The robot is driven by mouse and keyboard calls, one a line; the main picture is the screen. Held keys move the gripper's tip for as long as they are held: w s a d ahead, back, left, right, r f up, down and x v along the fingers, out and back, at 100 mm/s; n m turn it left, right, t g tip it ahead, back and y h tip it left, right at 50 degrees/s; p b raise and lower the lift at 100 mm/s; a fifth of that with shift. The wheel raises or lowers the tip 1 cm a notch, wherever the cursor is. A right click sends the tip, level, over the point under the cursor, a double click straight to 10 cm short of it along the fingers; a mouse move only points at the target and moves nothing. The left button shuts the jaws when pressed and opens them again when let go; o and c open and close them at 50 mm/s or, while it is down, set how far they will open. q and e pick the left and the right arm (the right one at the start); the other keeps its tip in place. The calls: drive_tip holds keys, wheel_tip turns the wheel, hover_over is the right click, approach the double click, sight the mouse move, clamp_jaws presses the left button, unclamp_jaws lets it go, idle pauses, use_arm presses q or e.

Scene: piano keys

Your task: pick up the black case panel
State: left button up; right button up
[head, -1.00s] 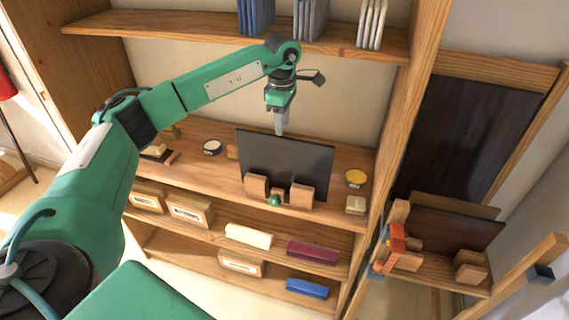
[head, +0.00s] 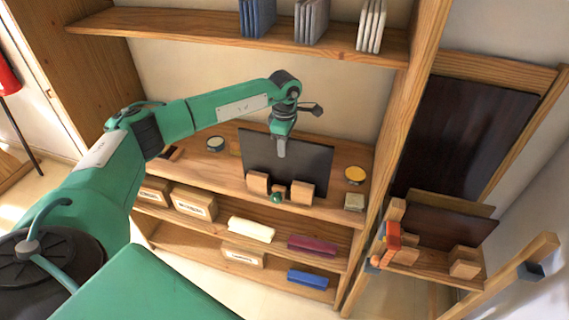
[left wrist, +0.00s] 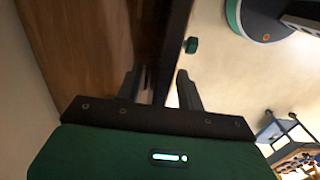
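The black case panel (head: 312,162) stands upright on the middle shelf, behind small wooden blocks (head: 301,191). My left gripper (head: 281,154) points down at the panel's upper edge, its fingers overlapping the upper part of the panel in the head view. In the left wrist view, the two fingers (left wrist: 162,88) are apart, and the panel's dark edge (left wrist: 176,45) runs into the gap between them. I cannot tell whether either finger touches it. My right gripper is in neither view.
A yellow-topped tin (head: 355,174) and a pale block (head: 354,202) stand right of the panel; a round tin (head: 215,144) stands left. A green knob (head: 277,198) sits before the blocks. A wooden stand (head: 428,265) is at the right.

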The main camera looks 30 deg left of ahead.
use_arm(q)
clamp_jaws()
drive_tip(key=shift+r, duration=0.1)
idle(1.2)
